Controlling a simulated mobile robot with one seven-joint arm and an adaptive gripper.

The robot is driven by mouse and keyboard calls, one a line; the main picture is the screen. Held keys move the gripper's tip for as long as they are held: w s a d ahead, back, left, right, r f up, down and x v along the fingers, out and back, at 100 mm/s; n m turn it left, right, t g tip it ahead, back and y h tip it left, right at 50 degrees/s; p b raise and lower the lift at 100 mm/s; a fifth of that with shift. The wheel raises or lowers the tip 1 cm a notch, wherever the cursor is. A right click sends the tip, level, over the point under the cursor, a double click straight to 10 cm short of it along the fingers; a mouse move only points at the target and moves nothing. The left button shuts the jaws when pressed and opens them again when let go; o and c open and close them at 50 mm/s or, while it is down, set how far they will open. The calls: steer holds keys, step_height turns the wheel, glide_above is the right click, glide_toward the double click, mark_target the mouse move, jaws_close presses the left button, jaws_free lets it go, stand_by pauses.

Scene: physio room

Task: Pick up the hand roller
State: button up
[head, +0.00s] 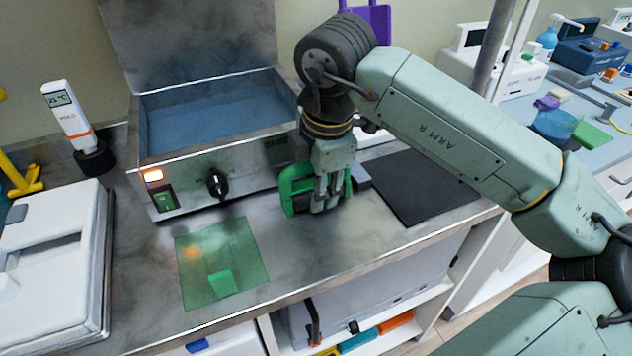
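A green, frame-like object (291,187), likely the hand roller, stands on the steel counter in front of the heated bath. Green shows on both sides of my gripper (325,203), which points down at it from above. My fingers overlap the middle of the object and hide part of it. A small grey part shows just right of the fingers; I cannot tell whether it belongs to the same object. The fingers look close together, but whether they grip the green object is not clear from this view.
The steel bath (220,150) with a lit switch stands close behind my gripper. A dark mat (425,190) lies to the right. A translucent green sheet (240,245) with a small green piece (222,283) lies front left. A thermometer (68,116) and white case (50,270) stand left.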

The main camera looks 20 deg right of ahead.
jaws_close()
steer(key=shift+r, duration=0.15)
stand_by(0.4)
